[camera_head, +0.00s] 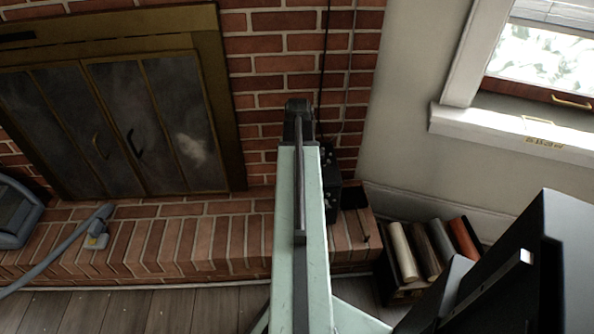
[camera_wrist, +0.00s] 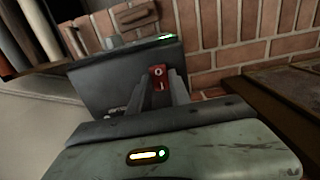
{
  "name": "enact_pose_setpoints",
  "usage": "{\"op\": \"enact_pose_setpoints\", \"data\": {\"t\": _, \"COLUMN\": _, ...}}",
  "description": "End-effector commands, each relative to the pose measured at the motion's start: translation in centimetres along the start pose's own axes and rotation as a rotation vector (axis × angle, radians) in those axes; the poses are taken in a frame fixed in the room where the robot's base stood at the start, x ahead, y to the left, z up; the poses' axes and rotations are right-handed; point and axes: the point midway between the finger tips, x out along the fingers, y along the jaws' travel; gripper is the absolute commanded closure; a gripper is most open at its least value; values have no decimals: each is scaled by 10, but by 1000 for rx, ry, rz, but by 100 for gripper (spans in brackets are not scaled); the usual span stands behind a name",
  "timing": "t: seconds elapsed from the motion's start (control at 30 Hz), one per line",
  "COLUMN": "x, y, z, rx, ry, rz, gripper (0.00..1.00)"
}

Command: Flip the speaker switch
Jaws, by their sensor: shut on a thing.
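The speaker is a dark box (camera_wrist: 125,78) in the middle of the wrist view, with a small green light along its edge. In the head view it shows as a black box (camera_head: 333,190) on the brick hearth, partly hidden behind my arm. A red rocker switch (camera_wrist: 158,78) with white marks sits on the speaker's face. My gripper (camera_wrist: 162,74) is at the speaker, its two fingers on either side of the switch and shut on it. Its fingers are hidden in the head view. Which way the switch is set is too small to tell.
A fireplace with glass doors (camera_head: 105,125) stands at the left. A rack of rolled or log-like pieces (camera_head: 430,250) stands right of the speaker, below a window (camera_head: 550,62). Cables hang on the brick wall.

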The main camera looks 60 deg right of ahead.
Motion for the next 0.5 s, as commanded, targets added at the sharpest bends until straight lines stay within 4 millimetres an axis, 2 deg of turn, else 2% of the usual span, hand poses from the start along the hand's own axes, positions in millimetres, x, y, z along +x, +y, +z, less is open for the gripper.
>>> {"op": "enact_pose_setpoints", "data": {"t": 0.07, "x": 1, "y": 2, "z": -6, "rx": 1, "ry": -47, "rz": 4, "gripper": 100}}
{"op": "enact_pose_setpoints", "data": {"t": 0.23, "x": 1, "y": 2, "z": -8, "rx": 1, "ry": -138, "rz": 5, "gripper": 100}}
{"op": "enact_pose_setpoints", "data": {"t": 0.5, "x": 0, "y": 2, "z": -5, "rx": 2, "ry": -153, "rz": 7, "gripper": 100}}
